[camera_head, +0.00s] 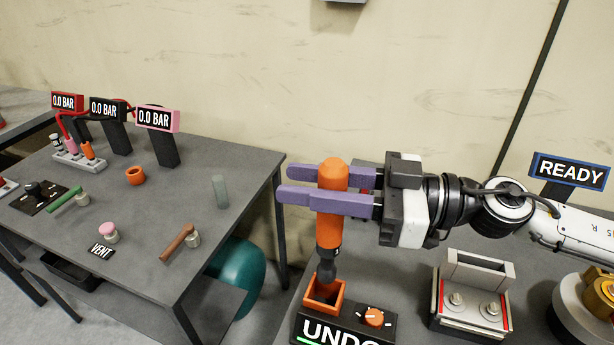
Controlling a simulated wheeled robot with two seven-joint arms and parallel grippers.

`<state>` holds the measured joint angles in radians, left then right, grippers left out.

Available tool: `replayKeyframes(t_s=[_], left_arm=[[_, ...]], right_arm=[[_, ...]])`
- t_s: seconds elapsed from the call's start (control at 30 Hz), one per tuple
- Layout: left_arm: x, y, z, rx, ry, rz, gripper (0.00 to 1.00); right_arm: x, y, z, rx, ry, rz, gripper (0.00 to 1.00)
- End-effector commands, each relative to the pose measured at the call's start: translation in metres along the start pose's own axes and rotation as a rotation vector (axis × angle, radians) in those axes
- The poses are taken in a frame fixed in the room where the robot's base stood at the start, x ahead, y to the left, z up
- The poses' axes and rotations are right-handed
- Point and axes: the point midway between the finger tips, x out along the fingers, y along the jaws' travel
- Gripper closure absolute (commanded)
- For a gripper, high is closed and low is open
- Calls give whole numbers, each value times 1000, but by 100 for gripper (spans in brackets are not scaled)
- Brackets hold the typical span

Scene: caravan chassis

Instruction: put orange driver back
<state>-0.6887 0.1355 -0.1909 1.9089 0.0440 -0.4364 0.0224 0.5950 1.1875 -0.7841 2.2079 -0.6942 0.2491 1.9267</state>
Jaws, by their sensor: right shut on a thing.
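The orange driver (328,232) stands upright with its dark tip pointing down into or just over a square orange holder (325,296). My right gripper (326,187) comes in from the right, its purple fingers shut around the driver's upper handle. The holder is on a black box with an orange knob (374,317) and a label reading "UNDO", cut off at the frame's bottom. I cannot tell how deep the tip sits in the holder. My left gripper is not in view.
A grey fixture (474,299) with two bolts stands right of the holder. A "READY" sign (570,171) is behind it. On the left table (130,228) are gauges reading 0.0 BAR, levers and a vent button (108,231). A teal tank (238,275) sits between the tables.

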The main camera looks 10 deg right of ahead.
Motion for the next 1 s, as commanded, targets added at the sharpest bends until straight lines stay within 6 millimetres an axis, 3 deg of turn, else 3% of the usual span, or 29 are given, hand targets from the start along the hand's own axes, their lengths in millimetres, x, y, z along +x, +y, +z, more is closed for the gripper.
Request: replayKeyframes(t_s=[1.0], left_arm=[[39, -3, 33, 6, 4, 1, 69]], right_arm=[[2, 0, 93, -1, 4, -1, 100]])
